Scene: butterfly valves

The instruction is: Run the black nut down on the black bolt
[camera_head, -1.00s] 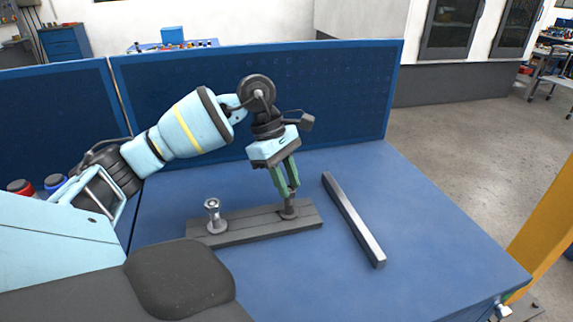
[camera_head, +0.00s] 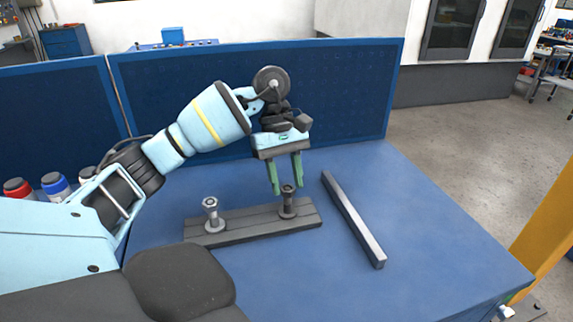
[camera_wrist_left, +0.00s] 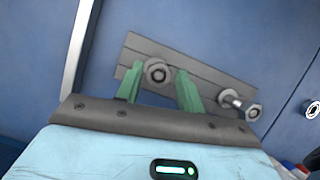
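The black bolt (camera_head: 287,205) stands upright on the right half of a dark grey bar on the blue table. The black nut (camera_head: 288,189) sits at its top end; in the left wrist view the nut (camera_wrist_left: 158,73) shows nearly end-on. My left gripper (camera_head: 287,188) is open, with its green fingers on either side of the nut. In the left wrist view, the fingers of my left gripper (camera_wrist_left: 160,90) show gaps to the nut on both sides. Whether the fingertips are level with the nut is hard to tell. My right gripper is not in view.
A silver bolt with a nut (camera_head: 211,212) stands on the left end of the grey bar (camera_head: 250,222). A loose square metal bar (camera_head: 352,218) lies to the right. Blue panels (camera_head: 340,95) stand behind the table (camera_head: 430,240); its front right is clear.

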